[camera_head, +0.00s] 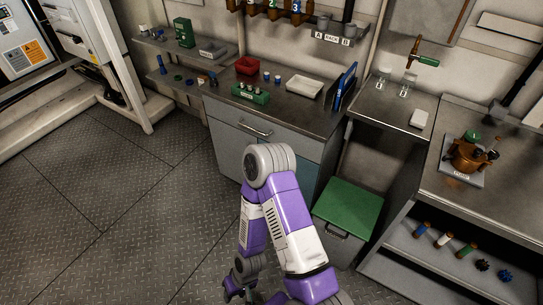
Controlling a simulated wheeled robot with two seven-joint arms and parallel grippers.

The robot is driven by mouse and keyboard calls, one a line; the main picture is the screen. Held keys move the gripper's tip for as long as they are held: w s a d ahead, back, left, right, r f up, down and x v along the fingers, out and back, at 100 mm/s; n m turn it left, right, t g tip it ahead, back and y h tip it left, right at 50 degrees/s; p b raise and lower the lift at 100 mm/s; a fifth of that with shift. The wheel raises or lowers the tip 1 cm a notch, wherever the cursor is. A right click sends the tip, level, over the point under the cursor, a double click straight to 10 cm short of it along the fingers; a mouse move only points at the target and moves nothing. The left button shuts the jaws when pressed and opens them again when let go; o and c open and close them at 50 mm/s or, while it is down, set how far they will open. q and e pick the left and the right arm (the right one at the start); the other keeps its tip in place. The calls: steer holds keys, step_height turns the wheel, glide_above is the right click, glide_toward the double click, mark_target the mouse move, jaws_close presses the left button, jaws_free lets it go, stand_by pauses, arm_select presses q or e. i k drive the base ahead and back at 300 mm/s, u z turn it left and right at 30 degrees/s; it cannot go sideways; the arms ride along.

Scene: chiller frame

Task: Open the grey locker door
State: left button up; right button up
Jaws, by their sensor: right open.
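The grey locker front (228,148) is under the left steel counter and looks closed. A horizontal bar handle (254,130) sits near its top edge. My right arm rises in front of the locker and hides part of its right side. My right gripper (239,293) is low at the bottom edge of the picture, over the floor and well apart from the handle. It is open, with nothing seen between its fingers, and is partly cut off by the frame. My left gripper is not in view.
A blue-grey panel (306,176) adjoins the locker front. A green-lidded bin (347,208) stands right of it. The counter holds a red bin (247,66), a green rack (250,94) and a white tray (304,87). The plate floor (130,210) at left is clear.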

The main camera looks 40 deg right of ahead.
mark_target(230, 143)
steer(key=z, duration=1.05)
steer(key=k, duration=0.35)
steer(key=u, duration=1.35)
steer(key=i, duration=1.9)
steer(key=z, duration=1.1)
steer(key=i, duration=0.65)
steer(key=z, duration=0.6)
